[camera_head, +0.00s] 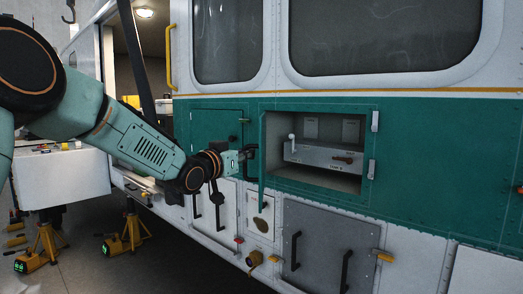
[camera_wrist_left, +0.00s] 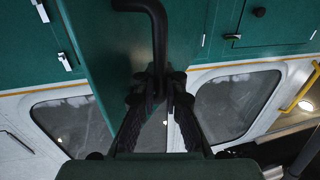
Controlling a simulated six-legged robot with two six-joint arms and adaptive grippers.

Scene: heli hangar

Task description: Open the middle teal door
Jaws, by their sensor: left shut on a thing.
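The middle teal door (camera_head: 262,165) stands swung out from the teal side panel and shows nearly edge-on at the left of its open compartment (camera_head: 320,181). It also shows in the left wrist view (camera_wrist_left: 105,50) as a broad teal panel. Its black bar handle (camera_wrist_left: 153,14) runs down between the fingers of my left gripper (camera_wrist_left: 160,82). In the head view my left gripper (camera_head: 243,157) is at the door's left face, shut on the handle. The fingers partly hide the handle. My right gripper is not in view.
Inside the compartment is a grey box (camera_head: 322,154) with a lever. A closed teal door (camera_head: 215,130) is at the left, behind my arm. Below are white doors and a grey hatch (camera_head: 325,235) with black handles. Yellow jack stands (camera_head: 42,250) are on the floor.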

